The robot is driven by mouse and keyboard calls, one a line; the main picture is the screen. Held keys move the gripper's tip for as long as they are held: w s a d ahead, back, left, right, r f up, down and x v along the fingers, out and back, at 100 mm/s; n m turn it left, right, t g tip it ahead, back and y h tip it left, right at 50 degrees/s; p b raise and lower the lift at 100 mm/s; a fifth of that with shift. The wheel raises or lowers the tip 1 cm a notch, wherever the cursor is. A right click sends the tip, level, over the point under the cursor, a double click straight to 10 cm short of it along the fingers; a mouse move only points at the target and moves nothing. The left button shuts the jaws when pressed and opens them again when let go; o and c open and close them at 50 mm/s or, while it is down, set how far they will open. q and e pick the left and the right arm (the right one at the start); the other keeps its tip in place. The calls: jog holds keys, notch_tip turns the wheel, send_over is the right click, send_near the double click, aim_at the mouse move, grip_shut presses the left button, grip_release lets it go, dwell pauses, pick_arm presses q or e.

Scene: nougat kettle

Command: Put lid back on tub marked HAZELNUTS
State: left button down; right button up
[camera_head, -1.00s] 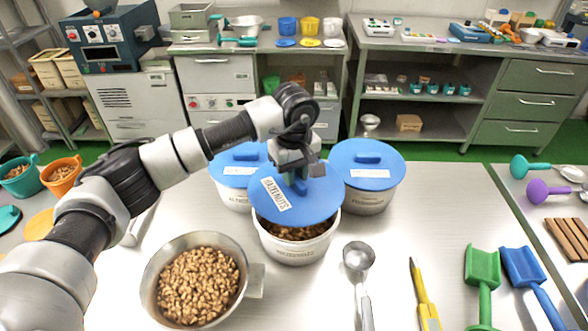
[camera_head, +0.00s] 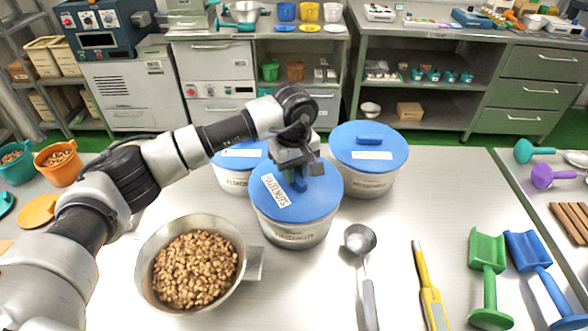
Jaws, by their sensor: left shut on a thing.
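The hazelnuts tub (camera_head: 294,236) is white and stands upright in the middle of the steel table. Its blue lid (camera_head: 304,203), labelled HAZELNUTS, lies over the tub's mouth and hides the nuts. From this angle the lid looks level on the rim, but I cannot tell whether it is pressed down. My left gripper (camera_head: 299,181) is above the lid, shut on its blue handle. My right gripper is not in view.
Two other blue-lidded tubs stand close behind, one at the left (camera_head: 234,178) and one at the right (camera_head: 368,184). A steel pan of nuts (camera_head: 146,270) is at front left. A metal scoop (camera_head: 362,243), a yellow tool (camera_head: 427,285) and a green scoop (camera_head: 487,250) lie to the right.

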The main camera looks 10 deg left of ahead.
pick_arm(q)
jog(key=shift+b, duration=0.65)
dwell(0.8)
jog(key=shift+f+b, duration=0.35)
jog(key=shift+b, duration=0.5)
dwell(1.0)
jog(key=shift+c, duration=1.9)
grip_release()
jog(key=shift+r, duration=0.1)
jog(key=shift+r+p, duration=1.45)
jog(key=shift+r, duration=1.95)
